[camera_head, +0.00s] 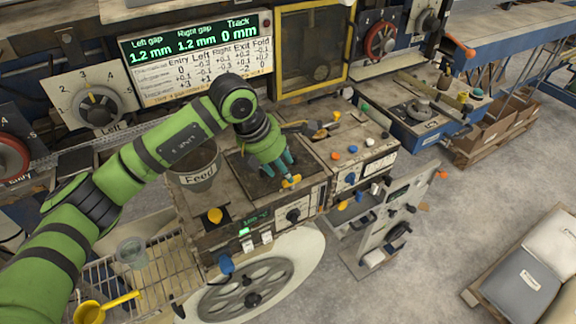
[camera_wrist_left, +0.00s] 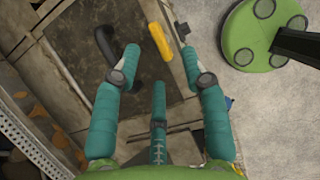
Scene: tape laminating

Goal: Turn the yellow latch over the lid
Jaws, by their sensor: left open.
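The yellow latch (camera_head: 291,181) is at the front right edge of the dark square lid (camera_head: 243,176) on the machine top. In the left wrist view the latch (camera_wrist_left: 160,42) is a short yellow bar, slightly tilted, beside the lid's right edge. The dark lid (camera_wrist_left: 75,22) carries a black curved handle (camera_wrist_left: 106,44). My left gripper (camera_head: 279,171) reaches down over the lid's right side. In the wrist view its teal fingers (camera_wrist_left: 160,58) are open and empty, with the latch between and just beyond the tips. Contact cannot be told. My right gripper is not in view.
A grey bucket marked Feed (camera_head: 197,179) stands left of the lid. A panel of coloured knobs (camera_head: 350,145) lies to the right. A wire rack (camera_head: 165,268) holds a cup and a yellow scoop (camera_head: 92,312).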

